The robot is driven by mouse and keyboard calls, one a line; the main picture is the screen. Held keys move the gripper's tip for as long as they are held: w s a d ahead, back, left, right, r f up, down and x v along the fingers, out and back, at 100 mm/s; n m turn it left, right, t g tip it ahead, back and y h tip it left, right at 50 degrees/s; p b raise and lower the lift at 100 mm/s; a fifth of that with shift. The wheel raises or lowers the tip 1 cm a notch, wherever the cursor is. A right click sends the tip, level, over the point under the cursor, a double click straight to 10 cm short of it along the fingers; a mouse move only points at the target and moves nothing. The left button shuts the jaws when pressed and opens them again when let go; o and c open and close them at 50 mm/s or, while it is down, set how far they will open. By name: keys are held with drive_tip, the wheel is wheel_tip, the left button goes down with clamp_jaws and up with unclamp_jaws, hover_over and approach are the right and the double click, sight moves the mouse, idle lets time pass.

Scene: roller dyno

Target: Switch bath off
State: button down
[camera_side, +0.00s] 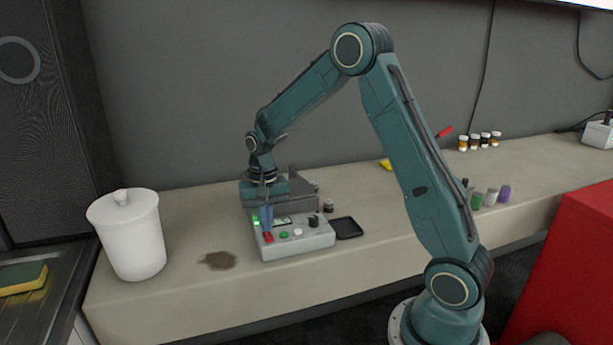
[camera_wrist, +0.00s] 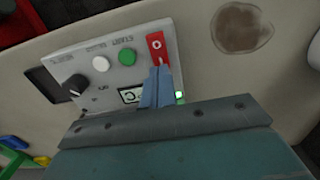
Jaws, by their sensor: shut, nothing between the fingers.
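The bath's control box (camera_side: 300,243) is a light grey unit on the bench, also seen in the wrist view (camera_wrist: 85,52). Its red switch (camera_wrist: 156,46), marked "O", is at one end of the panel; it also shows in the side view (camera_side: 268,239). My gripper (camera_wrist: 160,76) is shut and empty, its blue fingers pointing down over the panel at the red switch's edge. In the side view my gripper (camera_side: 267,226) is just above the switch. I cannot tell whether the fingertips touch it. A green light (camera_wrist: 180,97) glows beside the fingers, which partly hide the display (camera_wrist: 131,95).
A green button (camera_wrist: 127,57), a white button (camera_wrist: 101,64) and a black knob (camera_wrist: 75,84) share the panel. A black tray (camera_side: 347,228) lies right of the box. A brown stain (camera_side: 219,260) and a white lidded canister (camera_side: 130,235) are to the left.

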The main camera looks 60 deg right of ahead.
drive_tip(key=shift+r, duration=0.15)
drive_tip(key=shift+r, duration=0.6)
drive_tip(key=shift+r, duration=0.1)
wheel_tip(320, 180, up, 14)
drive_tip(key=w+d, duration=0.2)
drive_tip(key=shift+f, duration=0.2)
idle(0.4)
drive_tip(key=shift+s+a, duration=0.1)
drive_tip(key=shift+a, duration=0.05)
